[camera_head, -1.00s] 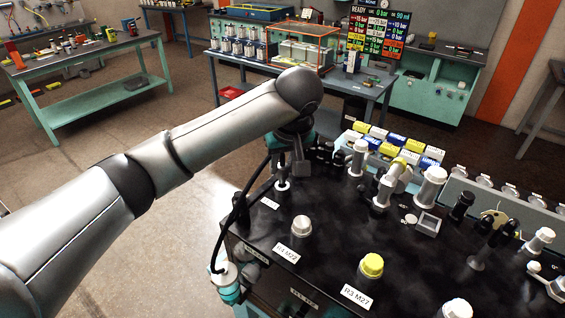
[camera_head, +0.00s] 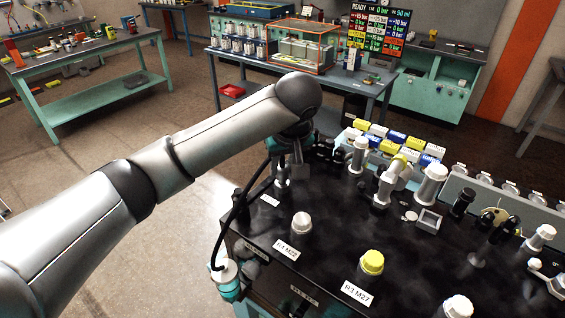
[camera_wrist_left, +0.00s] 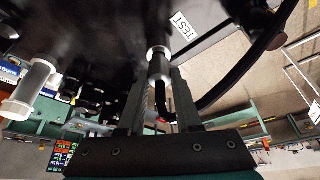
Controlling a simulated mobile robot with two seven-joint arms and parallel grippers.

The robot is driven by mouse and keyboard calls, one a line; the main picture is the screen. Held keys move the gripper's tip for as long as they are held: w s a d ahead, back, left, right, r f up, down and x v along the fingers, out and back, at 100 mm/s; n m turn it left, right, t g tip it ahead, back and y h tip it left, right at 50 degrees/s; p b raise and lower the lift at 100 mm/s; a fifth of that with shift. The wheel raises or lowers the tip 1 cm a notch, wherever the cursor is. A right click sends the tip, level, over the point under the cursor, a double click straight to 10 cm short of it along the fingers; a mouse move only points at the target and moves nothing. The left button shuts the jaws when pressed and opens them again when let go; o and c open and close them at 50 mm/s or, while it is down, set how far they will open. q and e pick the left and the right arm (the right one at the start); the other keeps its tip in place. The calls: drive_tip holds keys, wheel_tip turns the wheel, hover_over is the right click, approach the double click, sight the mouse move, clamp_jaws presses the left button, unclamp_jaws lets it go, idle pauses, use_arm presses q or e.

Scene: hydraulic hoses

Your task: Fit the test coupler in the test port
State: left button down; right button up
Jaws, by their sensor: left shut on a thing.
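My left gripper (camera_head: 297,172) is shut on the test coupler (camera_wrist_left: 158,68), a silver cylinder between the two dark fingers in the left wrist view. A black hose (camera_head: 239,200) runs from it in a curve down past the bench edge. The gripper is low over the far left corner of the black bench top, by the small white TEST label (camera_wrist_left: 180,25). A silver fitting (camera_head: 282,184) shows just under the gripper. The test port is mostly hidden, and I cannot tell whether the coupler is seated in it. My right gripper is out of view.
A white-capped port (camera_head: 301,223) and a yellow-capped port (camera_head: 372,262) stand nearer on the black bench top (camera_head: 325,250). Grey fittings (camera_head: 391,182) rise to the right. Yellow, blue and white boxes (camera_head: 395,140) stand behind. A teal-ended cylinder (camera_head: 226,279) hangs at the left edge.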

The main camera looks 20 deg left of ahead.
use_arm(q)
drive_tip(key=shift+f, duration=0.6)
drive_tip(key=c, duration=0.5)
unclamp_jaws()
drive_tip(key=v, duration=0.4)
drive_tip(key=shift+d+r+b, duration=0.15)
drive_tip(key=shift+r+b, duration=0.2)
drive_tip(key=p, duration=0.1)
approach(284, 168)
drive_tip(key=f, duration=0.1)
drive_tip(key=shift+v, duration=2.8)
drive_tip(key=shift+w+r, duration=0.1)
drive_tip(key=shift+w, duration=0.05)
